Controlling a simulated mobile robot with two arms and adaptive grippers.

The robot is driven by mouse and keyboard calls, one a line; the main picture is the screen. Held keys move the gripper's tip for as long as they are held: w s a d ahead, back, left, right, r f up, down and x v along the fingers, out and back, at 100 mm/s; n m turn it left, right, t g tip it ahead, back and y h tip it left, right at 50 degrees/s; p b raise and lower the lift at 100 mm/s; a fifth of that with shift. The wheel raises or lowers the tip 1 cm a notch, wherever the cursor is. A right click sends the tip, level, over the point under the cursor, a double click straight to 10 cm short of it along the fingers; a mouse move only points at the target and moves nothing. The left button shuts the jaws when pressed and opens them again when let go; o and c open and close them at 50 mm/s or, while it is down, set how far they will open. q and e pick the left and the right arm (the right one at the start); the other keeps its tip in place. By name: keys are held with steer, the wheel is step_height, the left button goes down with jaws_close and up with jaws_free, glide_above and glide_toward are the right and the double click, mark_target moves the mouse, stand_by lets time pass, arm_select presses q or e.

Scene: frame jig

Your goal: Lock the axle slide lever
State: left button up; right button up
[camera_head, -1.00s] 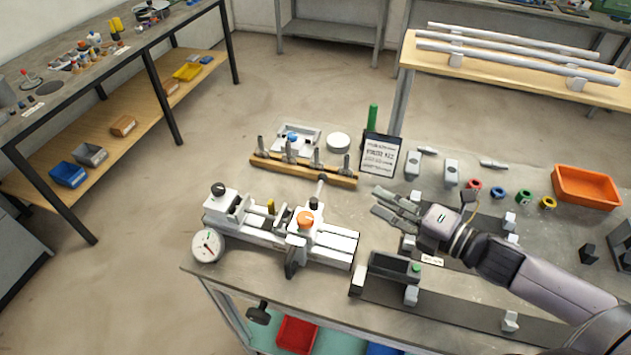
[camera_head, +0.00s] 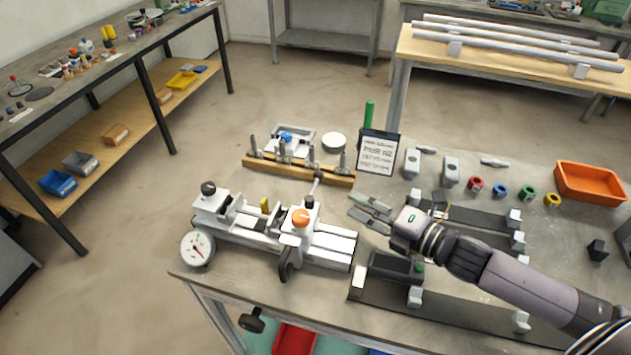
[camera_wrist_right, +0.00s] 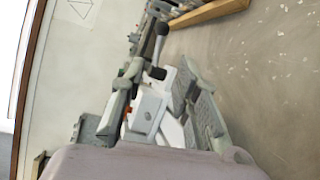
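The white frame jig (camera_head: 333,240) lies at the front left of the bench, with an orange knob (camera_head: 299,217) on its slide block. A slim lever (camera_head: 316,186) rises from the slide block, tilted towards the back. In the right wrist view the lever (camera_wrist_right: 158,52) shows dark ball ends beyond the fingers. I cannot tell its lock state. My right gripper (camera_head: 352,205) is open and empty, right of the slide block and apart from the lever. In its wrist view the fingers stand either side of part of the jig. My left gripper is out of view.
A wooden rack (camera_head: 300,170) with upright clamps stands behind the jig. A sign (camera_head: 378,152) stands behind my right gripper. A dark fixture (camera_head: 392,268) sits below my right forearm. Coloured rings and an orange bin (camera_head: 590,182) are at the right.

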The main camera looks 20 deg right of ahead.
mark_target(317, 182)
steer(key=p+x, duration=0.2)
steer(key=x, duration=0.9)
steer(key=shift+w+a+r, duration=0.1)
steer(key=shift+w+a, duration=0.4)
steer(key=shift+w, duration=0.2)
jaws_close()
steer(key=shift+w, duration=0.1)
